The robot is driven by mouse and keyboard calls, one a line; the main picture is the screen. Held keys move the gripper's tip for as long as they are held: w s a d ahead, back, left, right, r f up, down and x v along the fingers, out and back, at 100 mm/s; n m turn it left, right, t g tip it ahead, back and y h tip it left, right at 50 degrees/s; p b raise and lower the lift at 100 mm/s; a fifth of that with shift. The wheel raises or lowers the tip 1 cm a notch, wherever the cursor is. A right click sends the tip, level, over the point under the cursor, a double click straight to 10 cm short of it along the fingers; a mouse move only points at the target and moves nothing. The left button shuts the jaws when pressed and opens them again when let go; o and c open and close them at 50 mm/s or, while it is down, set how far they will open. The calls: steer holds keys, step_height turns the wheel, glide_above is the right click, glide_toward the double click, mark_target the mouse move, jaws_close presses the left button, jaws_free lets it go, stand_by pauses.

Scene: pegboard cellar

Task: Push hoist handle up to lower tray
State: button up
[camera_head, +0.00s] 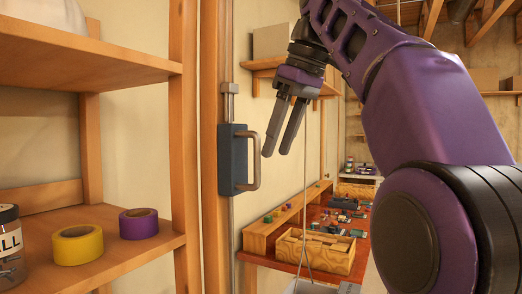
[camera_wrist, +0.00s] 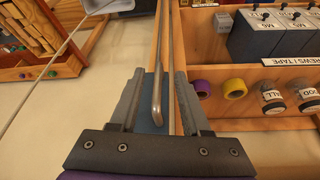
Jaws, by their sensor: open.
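The hoist handle (camera_head: 256,160) is a grey metal D-shaped bar on a dark blue block (camera_head: 231,160). The block sits on a vertical metal rod beside a wooden post. My gripper (camera_head: 277,153) is open and empty, pointing down, with its fingertips just right of the handle's upper part in the head view. In the wrist view the handle (camera_wrist: 157,98) appears between the two open fingers (camera_wrist: 158,82); I cannot tell whether they touch it. The grey tray (camera_head: 312,288) hangs on a cord (camera_head: 306,190) and shows only partly at the bottom edge.
A wooden shelf (camera_head: 120,265) on the left holds yellow tape (camera_head: 77,245), purple tape (camera_head: 138,223) and a jar (camera_head: 9,240). A workbench with a wooden box (camera_head: 318,252) stands behind to the right. The wooden post (camera_head: 210,90) rises close beside the handle.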

steer(key=s+d, duration=0.5)
steer(key=shift+s+d+b, duration=0.15)
steer(key=shift+s+b, duration=0.05)
steer(key=shift+b, duration=0.1)
steer(key=shift+w+f, duration=0.1)
steer(key=shift+f, duration=0.05)
